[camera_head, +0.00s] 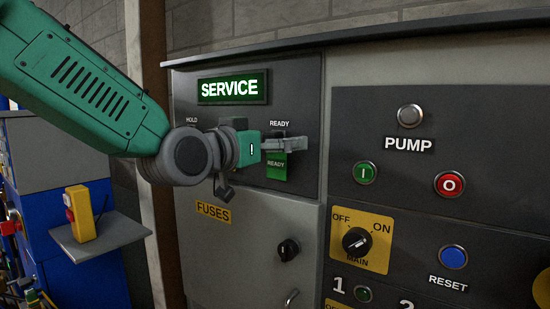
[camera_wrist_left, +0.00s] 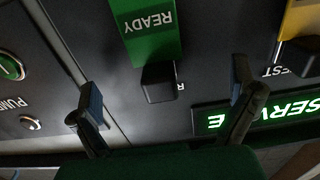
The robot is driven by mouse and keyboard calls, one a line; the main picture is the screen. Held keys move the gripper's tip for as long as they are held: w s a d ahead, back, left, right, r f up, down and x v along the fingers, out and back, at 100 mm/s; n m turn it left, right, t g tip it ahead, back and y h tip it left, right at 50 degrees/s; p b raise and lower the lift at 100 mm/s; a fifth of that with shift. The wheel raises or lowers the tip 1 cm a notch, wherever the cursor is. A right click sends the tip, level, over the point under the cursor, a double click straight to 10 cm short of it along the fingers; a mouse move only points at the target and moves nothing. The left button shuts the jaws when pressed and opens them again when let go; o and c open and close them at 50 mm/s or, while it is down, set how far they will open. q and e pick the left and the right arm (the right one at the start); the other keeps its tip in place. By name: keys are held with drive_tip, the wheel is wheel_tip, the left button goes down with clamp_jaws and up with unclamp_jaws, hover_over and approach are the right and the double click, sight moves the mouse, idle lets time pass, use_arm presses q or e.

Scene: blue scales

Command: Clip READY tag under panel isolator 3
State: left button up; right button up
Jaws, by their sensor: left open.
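The green READY tag (camera_head: 276,168) hangs on the dark service panel, below the printed READY label. In the left wrist view the READY tag (camera_wrist_left: 148,35) appears upside down, joined to a black block (camera_wrist_left: 160,82). My left gripper (camera_head: 287,144) is in front of the tag's upper end and partly covers it. In the wrist view my left gripper (camera_wrist_left: 168,100) has its fingers wide apart, one on each side of the black block, with clear gaps to it. Isolator 3 cannot be made out; the numbers 1 and 2 show at the bottom edge. My right gripper is not in view.
A lit SERVICE sign (camera_head: 232,88) is above the tag. A yellow tag (camera_wrist_left: 300,20) hangs beside it in the wrist view. The pump panel (camera_head: 470,130) has buttons and a MAIN knob (camera_head: 356,241). A grey shelf (camera_head: 110,232) holds a yellow device (camera_head: 82,215).

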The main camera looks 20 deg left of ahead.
use_arm(q)
clamp_jaws()
drive_tip(key=shift+s, duration=0.1)
idle(0.3)
drive_tip(key=shift+p+v, duration=0.45)
drive_tip(key=shift+v, duration=2.45)
